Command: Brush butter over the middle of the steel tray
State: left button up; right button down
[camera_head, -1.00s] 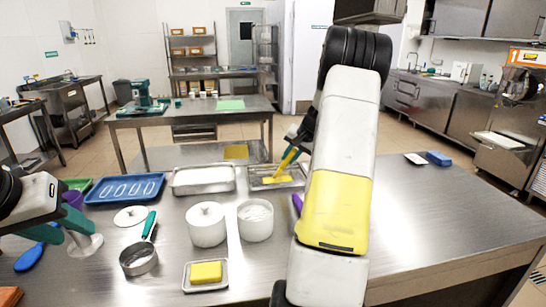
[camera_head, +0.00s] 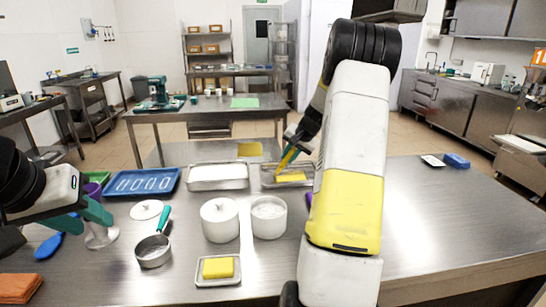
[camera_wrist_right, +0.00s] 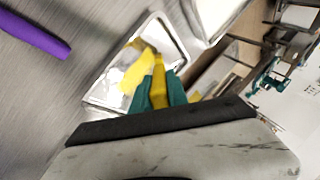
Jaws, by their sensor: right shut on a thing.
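The steel tray (camera_head: 266,181) lies at the far side of the table, right of a white-filled pan. It also shows in the right wrist view (camera_wrist_right: 99,99).
The white-filled pan (camera_head: 217,188), a blue tray (camera_head: 116,190), white pots (camera_head: 220,222) and (camera_head: 268,220), and a teal-handled pan (camera_head: 154,251) stand nearby. A purple handle (camera_wrist_right: 38,36) lies beside the tray. The table's right side is mostly clear.

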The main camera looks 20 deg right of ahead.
jog(key=shift+w+d, duration=0.25)
jog(key=shift+w, duration=0.3)
jog(key=s+d, duration=0.3)
jog(key=d, duration=0.8)
jog(key=shift+d, duration=0.25)
dwell(0.4)
jog(key=shift+r, duration=3)
jog(key=shift+r, duration=0.1)
jog(key=shift+r, duration=1.4)
jog(key=shift+a, duration=0.1)
